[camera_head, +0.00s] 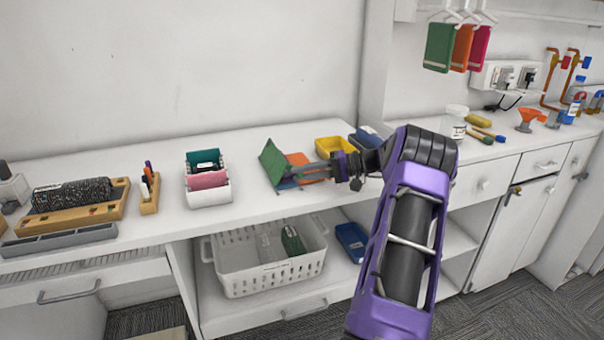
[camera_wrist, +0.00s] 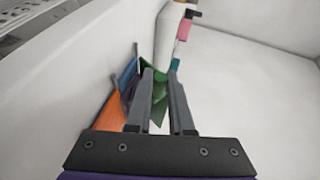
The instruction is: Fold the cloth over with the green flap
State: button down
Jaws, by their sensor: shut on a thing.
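The cloth lies on the white counter, with an orange flap (camera_head: 297,159) and a green flap (camera_head: 271,161) visible. The green flap stands up, tilted, at the left side. My gripper (camera_head: 296,174) reaches in from the right, low over the cloth, and is shut on the green flap. In the wrist view my gripper's fingers (camera_wrist: 161,72) have the green flap (camera_wrist: 160,88) between them. The orange flap (camera_wrist: 107,113) and a blue part (camera_wrist: 128,74) show left of the fingers. My fingers hide part of the cloth.
A yellow bin (camera_head: 335,146) stands behind the cloth. A white holder (camera_head: 209,196) with teal and pink pieces stands to the left. A white basket (camera_head: 265,262) sits on the shelf below. The counter between holder and cloth is clear.

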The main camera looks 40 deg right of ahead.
jog(key=shift+s+d+f, duration=0.15)
jog(key=shift+d+f, duration=0.05)
jog(key=shift+f, duration=0.2)
jog(key=shift+s+d+f, duration=0.15)
jog(key=shift+f, duration=0.2)
jog(key=c, duration=0.8)
grip_release()
jog(key=shift+d, duration=0.15)
jog(key=shift+w+r, duration=0.2)
jog(key=shift+r, duration=0.05)
jog(key=p+v, duration=0.1)
jog(key=v, duration=1.6)
jog(key=shift+s+r, duration=0.2)
